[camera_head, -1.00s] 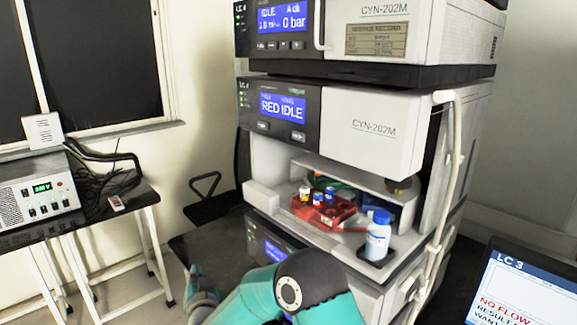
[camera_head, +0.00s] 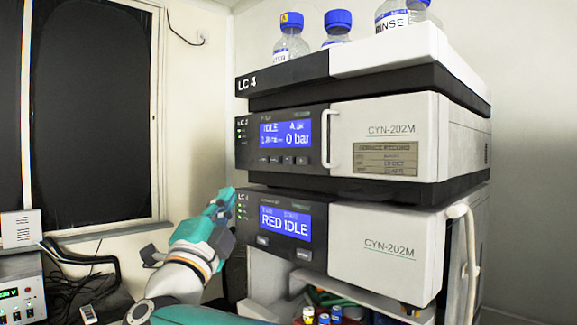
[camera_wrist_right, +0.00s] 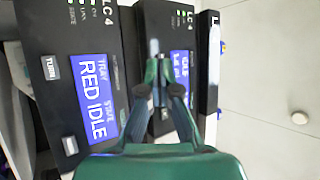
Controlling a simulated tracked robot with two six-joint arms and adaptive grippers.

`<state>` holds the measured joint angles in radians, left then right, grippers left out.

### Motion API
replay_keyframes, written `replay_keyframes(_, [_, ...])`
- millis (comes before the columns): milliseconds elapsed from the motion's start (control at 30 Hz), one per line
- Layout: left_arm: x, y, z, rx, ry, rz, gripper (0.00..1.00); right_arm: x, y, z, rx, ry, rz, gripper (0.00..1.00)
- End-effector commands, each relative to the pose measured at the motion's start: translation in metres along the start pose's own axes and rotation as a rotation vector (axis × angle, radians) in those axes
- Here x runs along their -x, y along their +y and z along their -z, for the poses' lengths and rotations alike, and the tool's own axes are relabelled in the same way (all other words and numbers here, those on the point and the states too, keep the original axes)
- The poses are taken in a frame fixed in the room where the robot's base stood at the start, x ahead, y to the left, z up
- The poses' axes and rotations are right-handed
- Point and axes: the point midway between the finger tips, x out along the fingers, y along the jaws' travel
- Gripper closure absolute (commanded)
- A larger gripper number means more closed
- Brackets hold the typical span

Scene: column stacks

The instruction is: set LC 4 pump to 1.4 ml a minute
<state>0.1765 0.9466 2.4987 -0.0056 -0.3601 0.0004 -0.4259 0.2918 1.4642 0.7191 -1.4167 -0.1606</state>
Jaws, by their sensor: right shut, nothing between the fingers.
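The LC 4 pump (camera_head: 385,135) is the middle unit of the stack. Its blue display (camera_head: 285,133) reads IDLE and 0 bar; the small flow figure is too blurred to read surely. A row of small buttons (camera_head: 283,160) sits below the display. My right gripper (camera_head: 226,196) is shut and empty, left of the panels near the pump's lower left corner. In the right wrist view my right gripper (camera_wrist_right: 157,82) overlaps the seam between the pump and the unit below, hiding part of the pump panel; contact cannot be told. My left gripper is out of view.
Below the pump is a unit with a RED IDLE display (camera_head: 285,222). Above is a tray (camera_head: 290,82) labelled LC 4, with blue-capped bottles (camera_head: 291,40) on it. A white handle (camera_head: 326,138) stands out from the pump front.

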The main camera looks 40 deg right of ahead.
Motion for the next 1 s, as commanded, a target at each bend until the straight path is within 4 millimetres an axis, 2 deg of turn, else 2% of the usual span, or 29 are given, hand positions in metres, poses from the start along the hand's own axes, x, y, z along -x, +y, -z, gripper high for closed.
replay_keyframes(33, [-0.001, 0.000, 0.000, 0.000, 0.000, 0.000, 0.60, 0.001, -0.017, 0.015, -0.045, 0.010, 0.009, 1.00])
replay_keyframes(100, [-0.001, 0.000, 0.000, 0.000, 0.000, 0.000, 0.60, 0.003, -0.034, 0.030, -0.092, 0.017, 0.020, 1.00])
replay_keyframes(200, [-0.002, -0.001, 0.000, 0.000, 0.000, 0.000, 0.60, 0.009, -0.052, 0.045, -0.141, 0.013, 0.033, 1.00])
replay_keyframes(300, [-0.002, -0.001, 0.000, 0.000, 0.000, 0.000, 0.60, 0.014, -0.064, 0.051, -0.169, 0.006, 0.042, 1.00])
replay_keyframes(767, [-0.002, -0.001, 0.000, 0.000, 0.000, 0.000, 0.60, 0.017, -0.068, 0.050, -0.178, -0.004, 0.048, 1.00])
replay_keyframes(1000, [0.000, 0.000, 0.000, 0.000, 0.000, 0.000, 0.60, 0.007, -0.061, 0.056, -0.177, -0.003, 0.047, 1.00])
